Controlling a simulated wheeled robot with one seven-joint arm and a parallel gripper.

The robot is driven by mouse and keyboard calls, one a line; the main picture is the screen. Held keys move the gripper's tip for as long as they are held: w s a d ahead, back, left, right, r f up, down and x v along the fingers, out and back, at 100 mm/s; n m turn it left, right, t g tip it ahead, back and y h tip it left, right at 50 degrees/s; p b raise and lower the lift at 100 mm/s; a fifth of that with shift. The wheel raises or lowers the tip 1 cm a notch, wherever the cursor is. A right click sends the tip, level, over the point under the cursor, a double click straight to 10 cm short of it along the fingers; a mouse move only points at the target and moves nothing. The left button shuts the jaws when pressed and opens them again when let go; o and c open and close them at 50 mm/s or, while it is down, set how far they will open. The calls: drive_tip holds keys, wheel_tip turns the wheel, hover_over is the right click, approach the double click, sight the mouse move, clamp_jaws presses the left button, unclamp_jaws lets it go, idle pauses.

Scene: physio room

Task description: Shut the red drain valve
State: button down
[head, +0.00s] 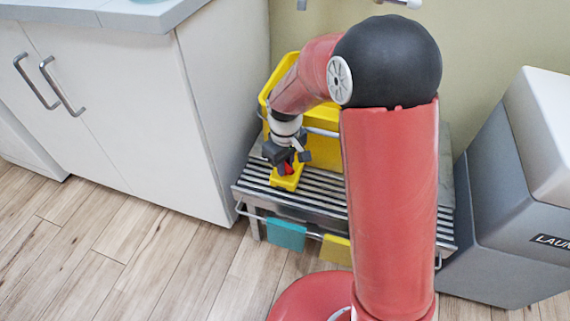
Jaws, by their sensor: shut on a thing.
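The red drain valve (289,169) shows as a small red piece just above a yellow ledge (287,183) at the front of a yellow bucket (325,148). The bucket stands on a slatted metal rack (315,201). My gripper (287,162) points down over the ledge and is shut on the red valve. The dark fingers cover much of the valve, so its angle cannot be told. My red arm hides the right part of the bucket.
A white cabinet (120,105) with metal handles stands close on the left. A grey laundry bin (505,210) stands on the right. A teal cloth (286,235) and a yellow cloth (336,248) hang on the rack's front rail. The wooden floor at front left is clear.

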drive_tip(key=n, duration=0.3)
drive_tip(key=shift+r+n, duration=0.1)
drive_tip(key=shift+n, duration=0.2)
drive_tip(key=shift+n+p, duration=0.7)
drive_tip(key=shift+n, duration=1.2)
drive_tip(key=c, duration=1.3)
unclamp_jaws()
wheel_tip(320, 180, up, 8)
drive_tip(key=shift+f+p, duration=0.15)
drive_tip(key=shift+p, duration=0.2)
